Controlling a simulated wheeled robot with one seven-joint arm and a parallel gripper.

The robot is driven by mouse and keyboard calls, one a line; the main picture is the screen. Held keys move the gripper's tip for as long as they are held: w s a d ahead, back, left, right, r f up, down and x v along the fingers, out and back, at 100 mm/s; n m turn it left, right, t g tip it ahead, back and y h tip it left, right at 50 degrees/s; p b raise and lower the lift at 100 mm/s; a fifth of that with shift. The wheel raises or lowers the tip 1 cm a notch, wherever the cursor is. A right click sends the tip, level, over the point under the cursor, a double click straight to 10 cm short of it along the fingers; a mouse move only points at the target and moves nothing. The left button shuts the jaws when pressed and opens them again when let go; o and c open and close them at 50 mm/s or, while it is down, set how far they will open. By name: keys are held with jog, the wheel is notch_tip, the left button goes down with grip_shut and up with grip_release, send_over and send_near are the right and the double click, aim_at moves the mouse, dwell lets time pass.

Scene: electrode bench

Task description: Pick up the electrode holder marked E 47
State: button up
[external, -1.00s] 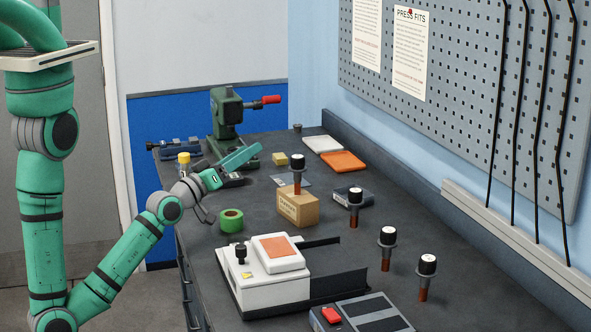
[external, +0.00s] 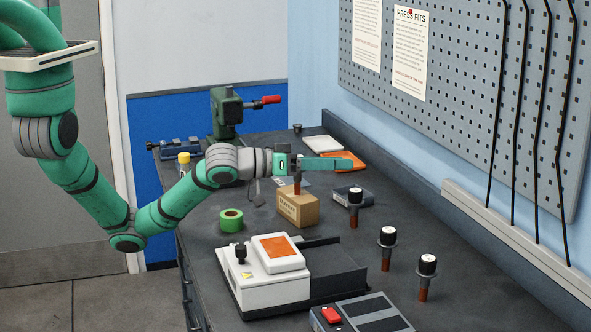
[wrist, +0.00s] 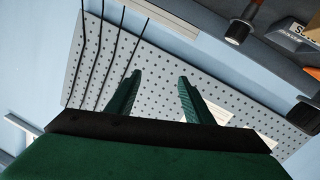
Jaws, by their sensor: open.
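Several electrode holders with black tops and copper-brown lower ends stand on the bench in the external view. Three others, a far one (external: 355,205), a middle one (external: 387,247) and a near one (external: 427,277), stand in a row on the right. Their markings are too small to read, so I cannot tell which is E 47. My gripper (external: 350,163) is level and appears over the box. In the wrist view its fingers (wrist: 157,77) are apart and empty, and a holder (wrist: 238,32) shows at upper right.
A white device with an orange-topped pad (external: 275,250) stands at the front, with a dark switch box (external: 365,315) beside it. Green tape (external: 231,220) lies left of the cardboard box (external: 310,210). A green press (external: 226,115) stands at the back. A pegboard wall (external: 460,90) bounds the right.

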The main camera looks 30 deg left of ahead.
notch_tip(320, 180, down, 6)
jog(key=w+a+y, duration=0.1)
jog(key=w+y, duration=0.1)
jog(key=y, duration=0.4)
send_near(350, 202)
notch_tip(350, 202, down, 2)
jog(key=w, duration=0.1)
jog(key=shift+t+h, duration=0.3)
jog(key=shift+t, duration=0.1)
jog(key=x, duration=0.5)
jog(key=shift+w, duration=0.1)
jog(key=shift+d+x, duration=0.2)
jog(key=shift+x, duration=2.5)
jog(key=shift+r, duration=0.15)
jog(key=shift+c, duration=0.6)
jog(key=c, duration=0.9)
